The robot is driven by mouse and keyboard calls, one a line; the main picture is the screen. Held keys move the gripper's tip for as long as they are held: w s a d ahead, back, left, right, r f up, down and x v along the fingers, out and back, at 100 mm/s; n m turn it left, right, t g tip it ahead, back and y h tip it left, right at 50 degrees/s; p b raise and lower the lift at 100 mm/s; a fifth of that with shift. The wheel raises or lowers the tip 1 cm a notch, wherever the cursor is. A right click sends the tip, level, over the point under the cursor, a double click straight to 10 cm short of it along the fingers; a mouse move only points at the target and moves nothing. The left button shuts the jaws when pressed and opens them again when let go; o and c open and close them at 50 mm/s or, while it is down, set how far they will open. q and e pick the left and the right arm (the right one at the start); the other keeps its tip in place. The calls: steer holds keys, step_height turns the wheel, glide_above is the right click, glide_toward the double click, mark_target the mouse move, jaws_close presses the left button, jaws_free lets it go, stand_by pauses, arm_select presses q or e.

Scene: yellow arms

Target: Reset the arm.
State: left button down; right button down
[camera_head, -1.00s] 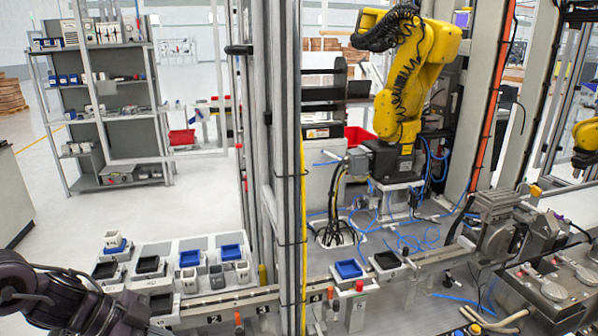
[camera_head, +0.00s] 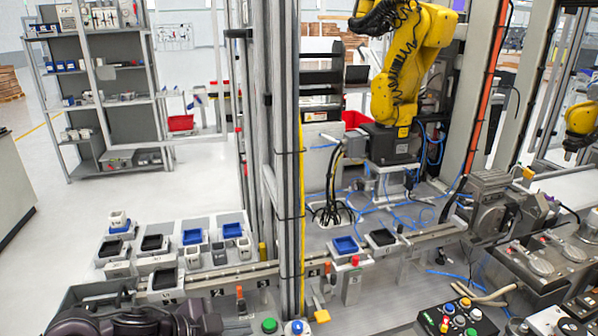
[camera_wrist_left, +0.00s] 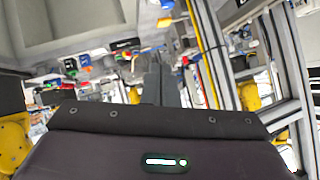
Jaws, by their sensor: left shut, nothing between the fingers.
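My left arm, dark purple and black, comes in at the bottom left of the head view. Its left gripper (camera_head: 236,328) is low at the bottom edge, in front of the conveyor rail, and only partly shows. In the left wrist view the two grey fingers (camera_wrist_left: 160,85) are together with nothing between them. The gripper is apart from the trays and small parts. My right arm and gripper are not in view.
Several small trays with black and blue inserts (camera_head: 192,236) stand on a bench behind my left arm. A grey metal post (camera_head: 287,170) rises right of it. A button panel (camera_head: 465,318) is at the lower right. A yellow robot arm (camera_head: 410,65) stands behind the rail.

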arm_select(q)
steer(key=s+a+f+n+g+y, duration=0.2)
steer(key=s+a+f+n+y, duration=0.25)
steer(key=s+n, duration=0.3)
steer(key=s+a+f+n+g+y, duration=0.1)
steer(key=s+a+f+n+y, duration=0.2)
steer(key=s+f+n+y, duration=0.4)
steer(key=s+f+m+g+h+b, duration=0.1)
steer(key=s+f+g+h+b, duration=0.15)
steer(key=f, duration=2.75)
steer(key=s+a+f, duration=0.2)
steer(key=s+f, duration=0.7)
steer(key=s, duration=0.1)
steer(key=s+a+f, duration=0.2)
steer(key=s+f, duration=0.8)
steer(key=shift+s+f, duration=0.2)
steer(key=shift+s, duration=0.05)
steer(key=shift+m, duration=0.25)
